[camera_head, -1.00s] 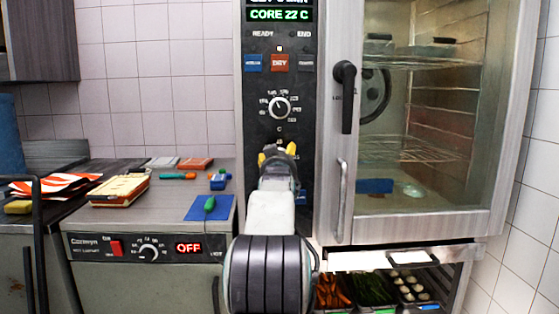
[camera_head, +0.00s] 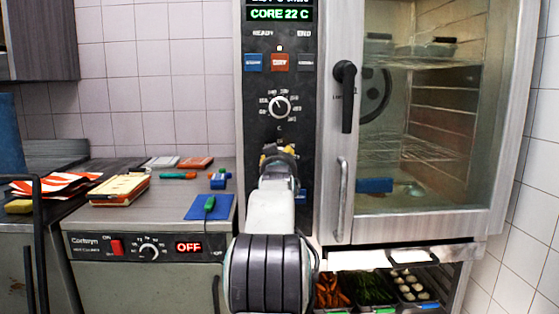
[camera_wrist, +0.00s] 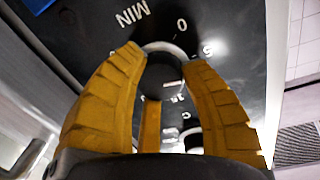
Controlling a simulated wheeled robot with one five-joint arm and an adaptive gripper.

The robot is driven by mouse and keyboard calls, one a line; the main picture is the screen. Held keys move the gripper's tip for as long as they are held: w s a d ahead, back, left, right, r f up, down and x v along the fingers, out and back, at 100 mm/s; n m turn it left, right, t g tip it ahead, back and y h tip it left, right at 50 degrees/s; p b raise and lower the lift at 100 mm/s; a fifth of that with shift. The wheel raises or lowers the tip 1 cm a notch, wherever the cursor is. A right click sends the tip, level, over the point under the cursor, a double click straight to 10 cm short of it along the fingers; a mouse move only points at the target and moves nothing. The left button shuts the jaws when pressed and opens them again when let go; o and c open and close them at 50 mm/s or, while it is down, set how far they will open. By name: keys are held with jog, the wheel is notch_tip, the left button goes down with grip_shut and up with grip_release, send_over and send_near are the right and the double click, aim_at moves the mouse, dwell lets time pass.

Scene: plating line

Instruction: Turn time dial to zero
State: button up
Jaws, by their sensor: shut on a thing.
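The time dial (camera_wrist: 163,72) is a dark round knob with a pale ring on the black panel, seen in the wrist view beside the printed marks MIN, 0 and 5. My gripper (camera_wrist: 163,57) has its yellow fingers shut on the knob, one on each side. In the head view, my gripper (camera_head: 279,152) is at the oven's control panel (camera_head: 311,118), below the temperature dial, and my arm hides the time dial. The knob's pointer is not clear to me, so I cannot tell its exact setting.
The temperature dial (camera_head: 279,107) sits just above my gripper. The oven door handle (camera_head: 345,95) is close on the right. A counter (camera_head: 165,208) with a blue mat (camera_head: 222,203) stands at the left. Food trays (camera_head: 371,290) are below the oven.

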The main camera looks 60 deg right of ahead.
jog(key=shift+c, duration=0.4)
jog(key=shift+n+b, duration=0.3)
jog(key=shift+b, duration=0.05)
jog(key=shift+f+n+b, duration=0.1)
jog(key=shift+n+b, duration=0.75)
jog(key=shift+n, duration=0.05)
jog(key=n+b, duration=0.1)
jog(key=n, duration=0.4)
jog(key=shift+h+b, duration=0.3)
jog(key=shift+b, duration=0.05)
jog(key=shift+w+n+t, duration=0.1)
jog(key=shift+n+t, duration=0.2)
jog(key=o, duration=1.2)
jog(key=shift+a, duration=0.1)
